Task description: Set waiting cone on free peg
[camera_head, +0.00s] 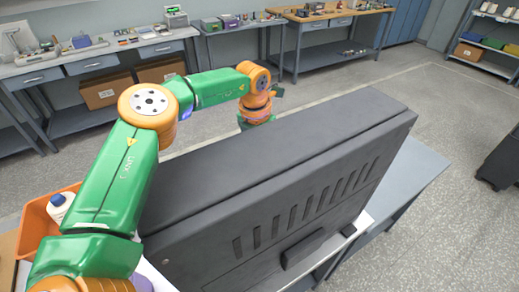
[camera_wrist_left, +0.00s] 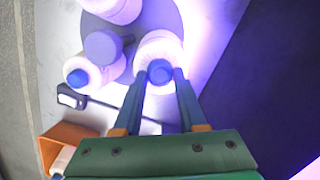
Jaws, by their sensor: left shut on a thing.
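In the left wrist view my left gripper (camera_wrist_left: 161,82) is shut on a white cone (camera_wrist_left: 150,44) with a blue top, one blue finger on each side. This cone is over or at the edge of a round grey plate (camera_wrist_left: 172,14); I cannot tell whether it is on a peg. Another white cone (camera_wrist_left: 113,8) and one with a blue tip (camera_wrist_left: 102,74) stand at the plate. A grey round post (camera_wrist_left: 103,46) is between them. In the head view the dark panel hides my left gripper and the plate.
A large dark panel (camera_head: 270,185) fills the middle of the head view. An orange bin (camera_head: 38,222) at left holds a white, blue-topped cone (camera_head: 60,207); the bin also shows in the wrist view (camera_wrist_left: 50,146). A small dark-and-white device (camera_wrist_left: 70,97) lies near the plate.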

